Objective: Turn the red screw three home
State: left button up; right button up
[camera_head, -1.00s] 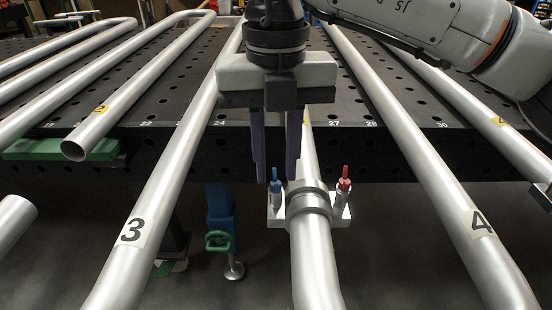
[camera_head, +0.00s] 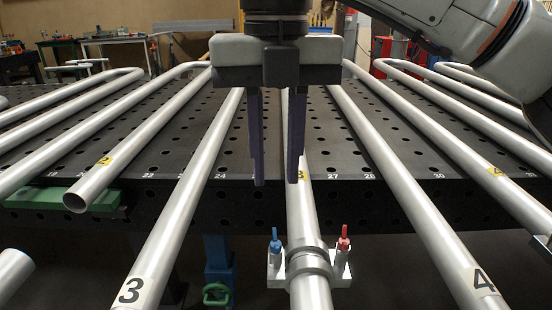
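The red screw (camera_head: 343,238) stands upright on the right side of a grey clamp (camera_head: 308,264) around a steel pipe (camera_head: 303,215). A blue screw (camera_head: 275,240) stands on the clamp's left side. My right gripper (camera_head: 275,182) hangs from above with its two long dark fingers pointing down and a gap between them. It is open and empty, above and to the left of the red screw, and touches neither screw as far as I can see. The right finger passes in front of part of the pipe. My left gripper does not show.
A black perforated table (camera_head: 345,150) carries several bent pipes, some marked 3 (camera_head: 131,289) and 4 (camera_head: 483,280). A green block (camera_head: 65,198) supports a pipe end at the left. A blue stand with a green handle (camera_head: 217,294) is below the table edge.

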aim_at(343, 244)
jog(key=k, duration=1.5)
